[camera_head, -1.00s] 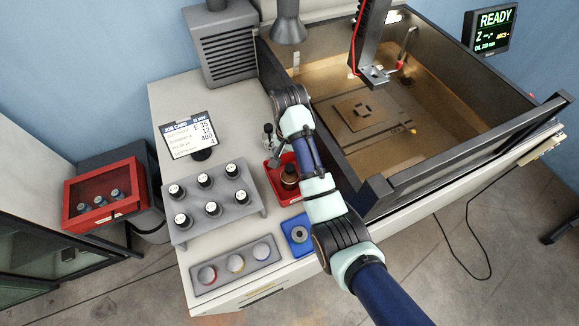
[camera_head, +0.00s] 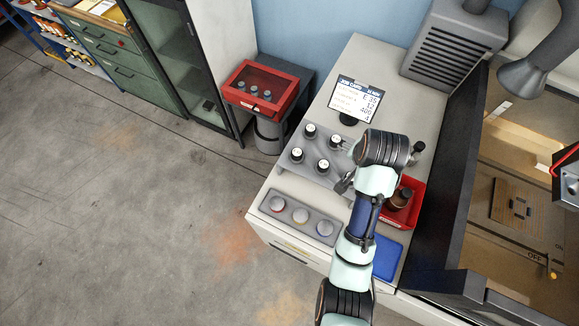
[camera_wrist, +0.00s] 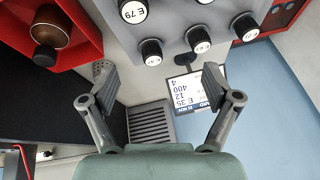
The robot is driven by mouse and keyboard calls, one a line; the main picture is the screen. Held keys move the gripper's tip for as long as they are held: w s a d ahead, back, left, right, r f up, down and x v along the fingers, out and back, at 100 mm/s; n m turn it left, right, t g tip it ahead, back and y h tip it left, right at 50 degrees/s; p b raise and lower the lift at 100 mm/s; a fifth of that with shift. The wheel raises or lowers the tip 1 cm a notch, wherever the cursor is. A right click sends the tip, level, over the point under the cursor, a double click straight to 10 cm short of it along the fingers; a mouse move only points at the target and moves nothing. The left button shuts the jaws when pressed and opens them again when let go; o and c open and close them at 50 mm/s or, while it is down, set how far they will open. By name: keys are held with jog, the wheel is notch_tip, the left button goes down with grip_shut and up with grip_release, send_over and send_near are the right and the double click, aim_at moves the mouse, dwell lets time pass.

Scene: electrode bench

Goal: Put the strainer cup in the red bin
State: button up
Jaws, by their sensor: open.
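The red bin (camera_head: 413,209) is an open tray on the bench, right of my forearm in the head view, with a copper-brown, black-topped part inside. It also shows at the upper left of the wrist view (camera_wrist: 88,22). A grey perforated round piece (camera_wrist: 98,67), which looks like the strainer cup, is mostly hidden behind my left finger in the wrist view; I cannot tell its full shape. My gripper (camera_wrist: 157,76) is open with nothing between its fingers, above the bench near the rack and job card.
A grey rack (camera_head: 291,160) of several black-topped electrodes stands left of my arm. A job card (camera_head: 356,100) stands behind it. A blue tray (camera_head: 388,259) and a tray of discs (camera_head: 277,219) are in front. The dark tank wall (camera_head: 447,215) rises at right.

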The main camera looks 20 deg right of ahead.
jog(key=s+a+r+n+t+y, duration=0.1)
jog(key=a+r+n+t, duration=0.3)
jog(key=a, duration=0.9)
jog(key=s+a+r+n+t+y, duration=0.1)
jog(key=a+r+n+t, duration=0.3)
jog(key=a, duration=1)
notch_tip(320, 180, up, 6)
jog(key=s+n, duration=0.1)
jog(key=n, duration=0.2)
jog(key=shift+s+f+t, duration=0.2)
jog(key=shift+s+t, duration=0.1)
